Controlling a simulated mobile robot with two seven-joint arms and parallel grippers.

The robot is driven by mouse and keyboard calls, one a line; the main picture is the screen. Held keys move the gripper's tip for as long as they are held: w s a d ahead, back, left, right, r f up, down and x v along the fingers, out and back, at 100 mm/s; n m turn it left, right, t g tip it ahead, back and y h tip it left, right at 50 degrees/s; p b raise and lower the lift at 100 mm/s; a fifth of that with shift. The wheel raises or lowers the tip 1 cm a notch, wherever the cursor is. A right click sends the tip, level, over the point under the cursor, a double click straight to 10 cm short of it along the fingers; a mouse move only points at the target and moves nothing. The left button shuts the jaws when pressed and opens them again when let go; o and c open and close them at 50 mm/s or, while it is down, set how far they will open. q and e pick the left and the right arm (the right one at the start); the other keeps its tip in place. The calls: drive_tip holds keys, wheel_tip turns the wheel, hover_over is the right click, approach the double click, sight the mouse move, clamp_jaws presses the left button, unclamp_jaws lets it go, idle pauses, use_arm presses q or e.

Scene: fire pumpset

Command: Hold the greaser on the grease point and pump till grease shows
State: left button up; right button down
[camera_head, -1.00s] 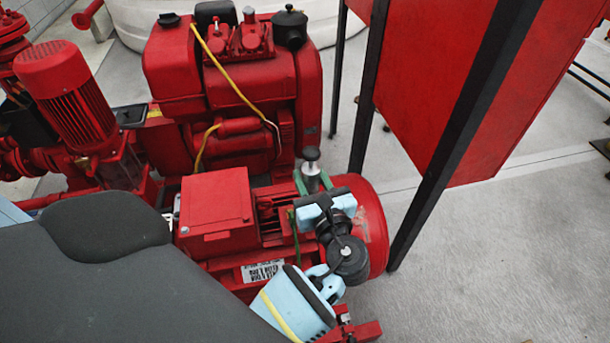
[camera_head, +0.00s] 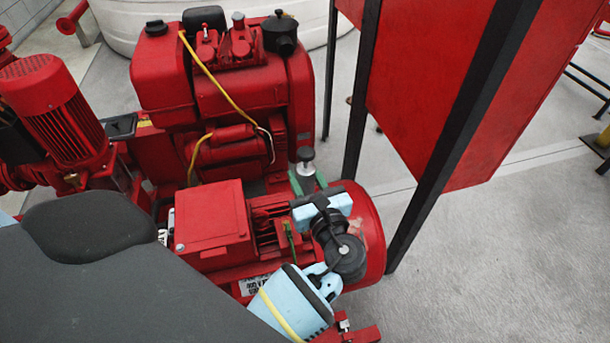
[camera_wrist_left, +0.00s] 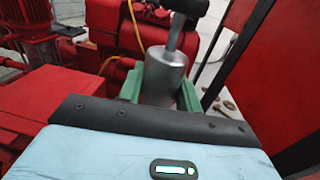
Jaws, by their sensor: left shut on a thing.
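The greaser (camera_wrist_left: 165,80) is a silver cylinder with a rod and a dark end on top. It stands roughly upright between the green fingers of my left gripper (camera_wrist_left: 160,95) in the left wrist view. My left gripper (camera_head: 308,180) is shut on it. The greaser's lower end is hidden behind my gripper body. I cannot make out the grease point or any grease. My right gripper is out of view.
A red engine (camera_head: 225,90) with a yellow hose stands behind the motor. A red upright pump motor (camera_head: 55,110) stands at the left. A red panel on black posts (camera_head: 450,80) rises close to the right of my left arm. Concrete floor (camera_head: 500,260) is clear at the right.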

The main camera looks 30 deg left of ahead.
use_arm(q)
wheel_tip(320, 180, down, 2)
drive_tip(key=shift+f+b, duration=0.2)
drive_tip(key=shift+b, duration=0.45)
drive_tip(key=shift+f+b, duration=0.85)
drive_tip(key=shift+f, duration=0.85)
drive_tip(key=shift+f+b, duration=0.85)
drive_tip(key=shift+f, duration=0.8)
drive_tip(key=shift+f, duration=0.4)
drive_tip(key=shift+f, duration=0.1)
